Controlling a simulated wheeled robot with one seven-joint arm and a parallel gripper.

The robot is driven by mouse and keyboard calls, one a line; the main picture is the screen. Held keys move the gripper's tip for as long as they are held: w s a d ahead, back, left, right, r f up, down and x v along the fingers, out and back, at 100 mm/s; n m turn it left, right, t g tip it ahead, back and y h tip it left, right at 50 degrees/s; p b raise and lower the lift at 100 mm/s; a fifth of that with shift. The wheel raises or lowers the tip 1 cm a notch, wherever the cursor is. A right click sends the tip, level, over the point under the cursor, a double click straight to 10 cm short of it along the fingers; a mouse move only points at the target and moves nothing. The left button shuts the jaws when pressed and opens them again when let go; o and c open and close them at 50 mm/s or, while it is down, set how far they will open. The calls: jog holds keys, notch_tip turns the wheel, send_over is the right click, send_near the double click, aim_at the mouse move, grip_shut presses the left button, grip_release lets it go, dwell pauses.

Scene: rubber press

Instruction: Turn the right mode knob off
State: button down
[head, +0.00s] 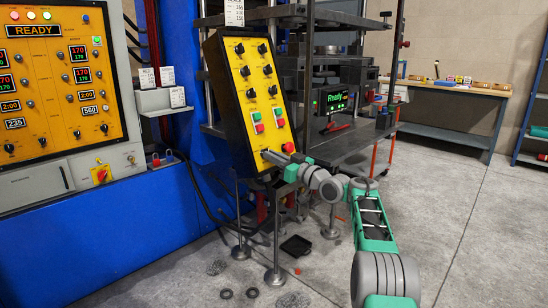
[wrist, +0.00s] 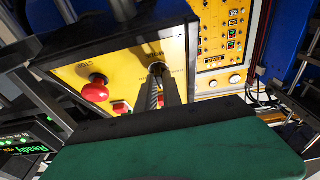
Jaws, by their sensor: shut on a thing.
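The tilted yellow control box (head: 250,105) stands in the middle of the head view, with black knobs and red and green buttons on its face. My gripper (head: 267,153) reaches its lower left corner from the right. In the wrist view my gripper's two fingers (wrist: 158,78) close on a small knob (wrist: 156,67), which I take for the right mode knob.
A larger yellow panel (head: 60,75) with red displays is on the blue cabinet at left. The press (head: 325,75) with a green "Ready" screen (head: 336,100) stands behind the box. A workbench (head: 455,92) is at the back right. Floor (head: 465,230) to the right is clear.

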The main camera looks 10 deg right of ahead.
jog(key=shift+a+r, duration=0.1)
jog(key=shift+r, duration=0.15)
jog(key=c, duration=1.5)
grip_release()
jog(key=shift+w, duration=0.1)
jog(key=shift+c, duration=0.2)
jog(key=shift+o, duration=0.2)
jog(key=shift+a+f, duration=0.2)
jog(key=shift+a, duration=0.05)
jog(key=shift+d, duration=0.15)
jog(key=shift+d, duration=0.1)
jog(key=v, duration=0.7)
jog(key=shift+s+d, duration=0.2)
jog(key=shift+s, duration=0.1)
jog(key=shift+f, duration=0.1)
